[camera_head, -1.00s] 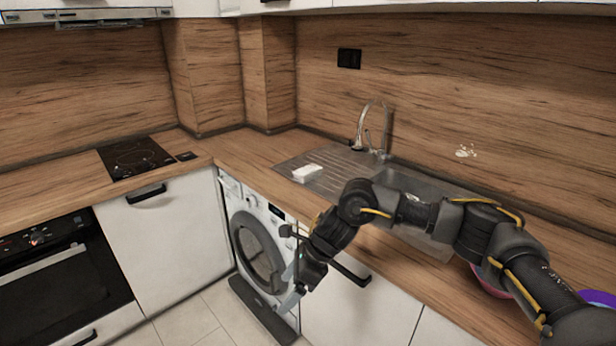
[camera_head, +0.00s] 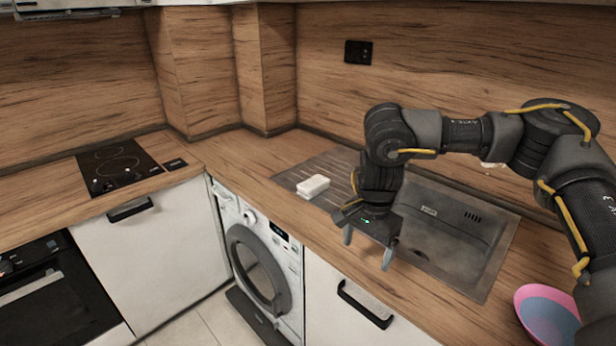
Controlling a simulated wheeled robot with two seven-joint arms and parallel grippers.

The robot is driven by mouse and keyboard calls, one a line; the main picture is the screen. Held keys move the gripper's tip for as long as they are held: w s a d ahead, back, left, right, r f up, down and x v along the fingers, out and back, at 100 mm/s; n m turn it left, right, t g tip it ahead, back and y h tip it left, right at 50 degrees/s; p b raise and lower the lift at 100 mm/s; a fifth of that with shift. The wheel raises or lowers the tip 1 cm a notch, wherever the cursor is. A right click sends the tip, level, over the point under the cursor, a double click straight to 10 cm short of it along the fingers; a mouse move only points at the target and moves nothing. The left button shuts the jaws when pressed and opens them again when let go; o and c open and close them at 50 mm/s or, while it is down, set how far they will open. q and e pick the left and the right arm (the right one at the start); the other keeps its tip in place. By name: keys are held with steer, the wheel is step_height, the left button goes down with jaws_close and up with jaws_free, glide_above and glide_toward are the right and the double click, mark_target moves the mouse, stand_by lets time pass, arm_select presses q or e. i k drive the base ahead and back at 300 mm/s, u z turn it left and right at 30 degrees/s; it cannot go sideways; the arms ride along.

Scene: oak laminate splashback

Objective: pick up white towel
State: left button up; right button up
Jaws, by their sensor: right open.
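The white towel (camera_head: 313,186) is a small folded white block. It lies on the ribbed drainboard at the left part of the sink unit. My right gripper (camera_head: 366,258) is open and empty, with its fingers pointing down. It hangs above the counter's front edge by the sink, to the right of the towel and nearer to me, apart from it. My left gripper is not in view.
The sink basin (camera_head: 440,228) is behind and right of my right gripper; my arm hides the faucet. A pink and blue bowl (camera_head: 548,316) stands at the lower right. A cooktop (camera_head: 118,166) is at the left. The counter left of the towel is clear.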

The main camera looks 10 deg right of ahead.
mark_target(309, 190)
steer(key=i, duration=1.4)
